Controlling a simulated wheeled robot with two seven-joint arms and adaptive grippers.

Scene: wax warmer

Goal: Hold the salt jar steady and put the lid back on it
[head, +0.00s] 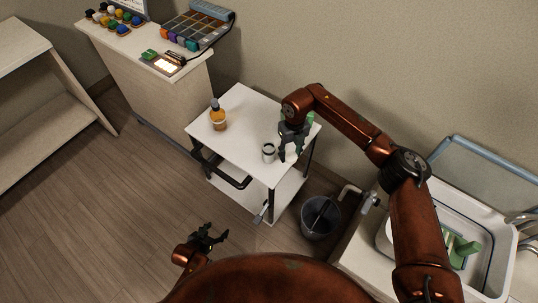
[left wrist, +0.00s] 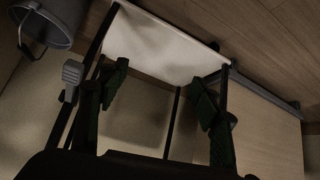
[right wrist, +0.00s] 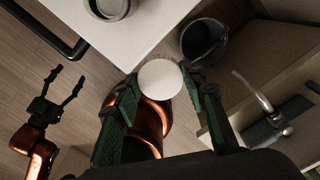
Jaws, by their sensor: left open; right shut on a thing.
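The salt jar (head: 268,153), small and pale with a dark band near its top, stands upright near the front edge of the white trolley top. Its round top also shows at the upper edge of the right wrist view (right wrist: 108,8). My right gripper (head: 290,154) is just right of the jar, over the trolley. In the right wrist view, the right gripper (right wrist: 160,84) is shut on a round white lid (right wrist: 160,79), apart from the jar. My left gripper (head: 214,238) is open and empty, low in front of the trolley; its spread fingers show in the left wrist view (left wrist: 160,88).
An orange bottle (head: 218,119) stands at the trolley's left. A grey bucket (head: 320,217) is on the floor right of the trolley, near a sink counter (head: 353,262). The trolley's dark handle (head: 232,181) juts out in front. Floor at left is clear.

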